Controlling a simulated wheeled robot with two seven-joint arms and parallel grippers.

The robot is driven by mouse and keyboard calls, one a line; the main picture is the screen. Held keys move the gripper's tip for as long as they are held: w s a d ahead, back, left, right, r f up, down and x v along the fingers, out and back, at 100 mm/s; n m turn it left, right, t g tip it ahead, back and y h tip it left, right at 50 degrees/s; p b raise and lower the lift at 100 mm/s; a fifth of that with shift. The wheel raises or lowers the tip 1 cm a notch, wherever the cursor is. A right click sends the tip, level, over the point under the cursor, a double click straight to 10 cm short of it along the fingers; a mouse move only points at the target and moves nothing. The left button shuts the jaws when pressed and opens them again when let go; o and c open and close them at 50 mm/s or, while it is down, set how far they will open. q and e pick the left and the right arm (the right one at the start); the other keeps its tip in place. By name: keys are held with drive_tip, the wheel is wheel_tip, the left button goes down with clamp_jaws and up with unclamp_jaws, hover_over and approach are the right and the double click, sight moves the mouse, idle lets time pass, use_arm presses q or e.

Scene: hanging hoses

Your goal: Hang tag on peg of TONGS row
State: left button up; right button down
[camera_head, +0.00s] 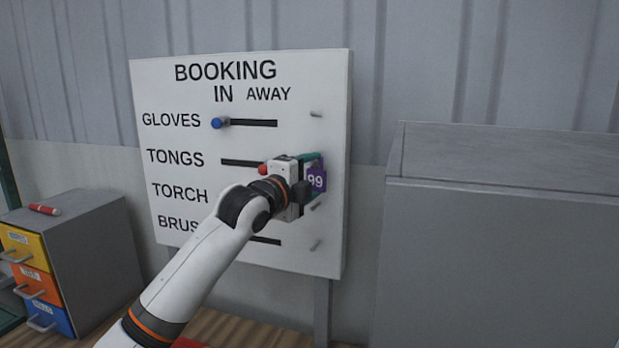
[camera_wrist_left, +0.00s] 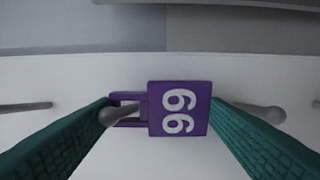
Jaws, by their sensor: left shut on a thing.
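In the head view my gripper hides the TONGS peg. My right gripper is not in view.
The white board (camera_head: 200,90) has row labels, dark slots, a blue knob (camera_head: 218,123) at GLOVES and a red knob (camera_head: 263,169) at TONGS. Other pegs (camera_head: 316,113) stick out above and below. A grey cabinet (camera_head: 500,250) stands right, a drawer unit (camera_head: 95,255) left.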

use_arm(q)
drive_tip(key=o, duration=1)
drive_tip(key=shift+s, duration=0.1)
drive_tip(key=shift+a, duration=0.1)
